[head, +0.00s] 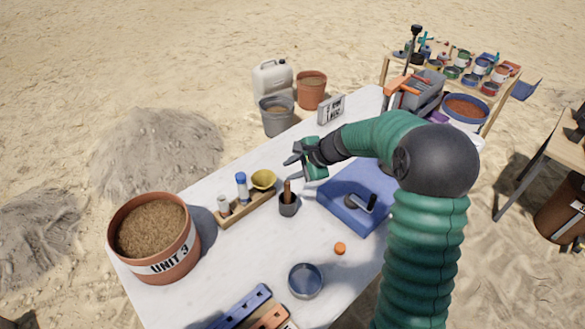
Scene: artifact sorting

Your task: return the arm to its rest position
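My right arm, in green sleeves, comes in from the lower right of the head view and reaches over the white table (225,262). Its gripper (290,168) is above the middle of the table, pointing left. The fingers look apart, with nothing seen between them. Below it stands a small dark cup (288,208) with a brown handle upright in it. My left gripper is not in view.
A bucket of soil marked UNIT 3 (158,240), a wooden rack (247,207), a yellow bowl (263,179), a blue case (345,205), a blue-grey bowl (306,280) and an orange cap (340,248) are on the table. Its front middle is partly clear.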

